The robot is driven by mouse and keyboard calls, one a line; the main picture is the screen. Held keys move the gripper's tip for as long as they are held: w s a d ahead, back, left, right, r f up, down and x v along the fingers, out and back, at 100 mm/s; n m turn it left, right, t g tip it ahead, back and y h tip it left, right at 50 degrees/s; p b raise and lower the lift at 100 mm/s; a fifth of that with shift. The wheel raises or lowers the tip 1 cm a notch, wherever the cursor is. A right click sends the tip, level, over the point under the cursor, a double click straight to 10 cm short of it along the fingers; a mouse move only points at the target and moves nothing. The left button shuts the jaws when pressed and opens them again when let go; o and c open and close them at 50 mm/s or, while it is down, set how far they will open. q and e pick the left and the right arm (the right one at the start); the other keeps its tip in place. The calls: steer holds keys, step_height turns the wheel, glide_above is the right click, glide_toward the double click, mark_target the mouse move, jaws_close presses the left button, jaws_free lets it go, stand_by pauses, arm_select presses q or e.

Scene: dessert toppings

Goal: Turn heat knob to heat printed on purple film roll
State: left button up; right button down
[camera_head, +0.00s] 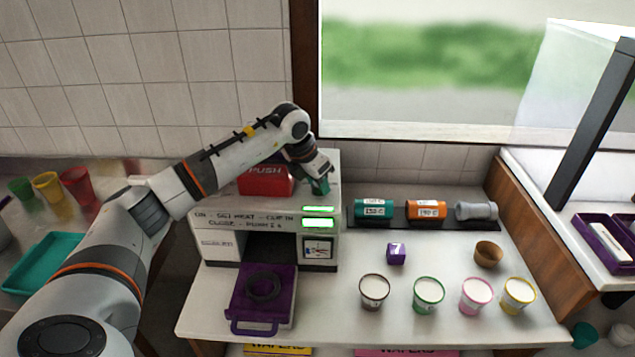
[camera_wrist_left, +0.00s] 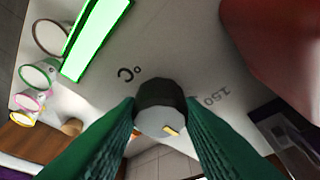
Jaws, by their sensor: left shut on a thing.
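My left gripper (camera_head: 320,187) is at the top right of the white machine (camera_head: 235,222). In the left wrist view, its green fingers (camera_wrist_left: 163,130) are closed around the heat knob (camera_wrist_left: 162,118), which has a dark side, a pale face and a yellow mark. Printed marks "0°C" (camera_wrist_left: 128,72) and "150" (camera_wrist_left: 212,99) lie around it. The knob is hidden behind the fingers in the head view. A purple film roll is not clearly seen; the rack holds a teal roll (camera_head: 374,209) marked 150 C, an orange roll (camera_head: 426,209) and a bare grey roll (camera_head: 476,211). My right gripper is out of view.
A red PUSH block (camera_head: 265,180) stands left of the gripper. Two green lights (camera_head: 318,223) glow on the machine. Its purple drawer (camera_head: 240,290) is out, with a dark ring.

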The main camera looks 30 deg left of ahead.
arm_select(q)
steer(key=o, duration=1)
steer(key=shift+c, duration=0.2)
steer(key=shift+r, duration=0.1)
steer(key=shift+s+r, duration=0.1)
steer(key=shift+r, duration=0.1)
steer(key=b+v, duration=0.4)
steer(key=v, duration=0.7)
steer(key=shift+s+r, duration=0.2)
steer(key=shift+a, duration=0.1)
